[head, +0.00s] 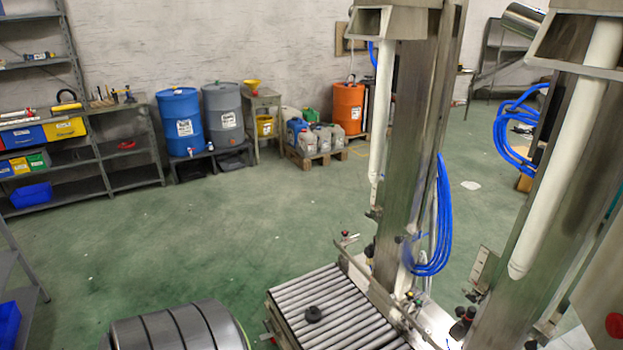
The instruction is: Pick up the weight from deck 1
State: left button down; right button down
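A small dark round object (313,314), which looks like the weight, sits on the grey metal rollers of a deck (290,296) at the bottom centre. It lies towards the left part of the rollers, and nothing covers it. I cannot read a deck number. Neither of my grippers is in view.
Two metal columns with white lances (379,125) and blue hoses (432,225) rise behind and right of the deck. A ribbed grey drum-like body (170,330) is at the bottom left. Shelves (132,160), a blue drum (180,120) and an orange drum (348,108) line the wall. Green floor is open between.

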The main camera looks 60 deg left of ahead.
aim_at(313, 314)
jog(key=u, duration=1.8)
jog(key=i+j, duration=0.3)
jog(key=j, duration=0.15)
jog(key=i+j+z, duration=0.1)
jog(key=z, duration=0.25)
jog(key=j+z, duration=0.2)
jog(key=z, duration=0.15)
jog(key=i+j+z, duration=0.1)
jog(key=z, duration=0.3)
